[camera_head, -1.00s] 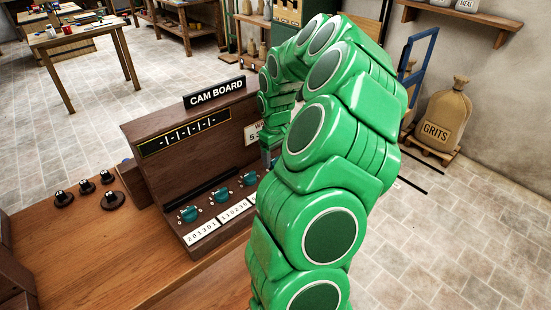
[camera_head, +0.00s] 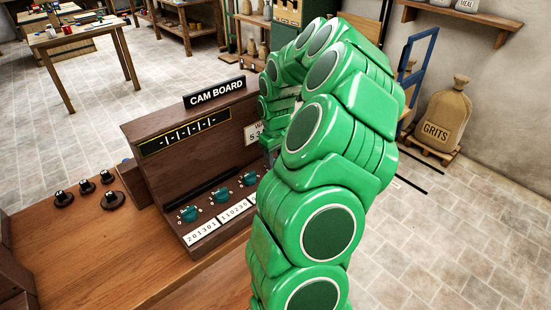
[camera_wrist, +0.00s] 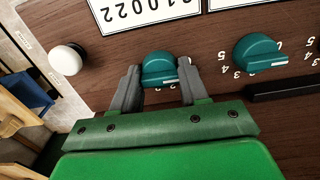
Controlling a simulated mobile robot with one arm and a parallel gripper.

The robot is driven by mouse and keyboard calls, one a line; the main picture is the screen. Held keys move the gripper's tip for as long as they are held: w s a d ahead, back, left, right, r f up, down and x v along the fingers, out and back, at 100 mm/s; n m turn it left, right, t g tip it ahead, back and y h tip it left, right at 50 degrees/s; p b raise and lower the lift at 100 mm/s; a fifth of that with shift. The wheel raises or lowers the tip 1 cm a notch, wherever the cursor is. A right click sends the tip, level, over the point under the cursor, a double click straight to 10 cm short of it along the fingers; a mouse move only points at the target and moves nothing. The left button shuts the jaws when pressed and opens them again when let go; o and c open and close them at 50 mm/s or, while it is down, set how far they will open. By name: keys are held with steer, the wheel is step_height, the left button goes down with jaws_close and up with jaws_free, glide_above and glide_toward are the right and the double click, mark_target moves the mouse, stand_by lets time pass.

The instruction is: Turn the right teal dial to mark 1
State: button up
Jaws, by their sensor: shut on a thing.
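The right teal dial (camera_wrist: 160,68) is at the middle of the wrist view, between the two grey fingers of my gripper (camera_wrist: 160,88). The fingers are shut on its sides. A white pointer line shows on the dial's lower edge, but the numbers around it are partly covered, so I cannot read its mark. A neighbouring teal dial (camera_wrist: 258,52) is to its right in the wrist view. In the head view three teal dials show, the nearest to my arm being one (camera_head: 250,179); my green arm hides the held dial and most of my gripper.
The dials sit on the wooden cam board (camera_head: 135,140), with white number cards below them. A white knob (camera_wrist: 68,59) is left of the held dial in the wrist view. Several black knobs (camera_head: 112,200) stand on the bench at left. A grits sack (camera_head: 445,115) is at right.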

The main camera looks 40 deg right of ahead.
steer(key=m, duration=0.3)
steer(key=shift+m, duration=1.9)
steer(key=o, duration=1.1)
steer(key=shift+r, duration=0.15)
step_height(320, 180, up, 7)
steer(key=shift+r, duration=0.3)
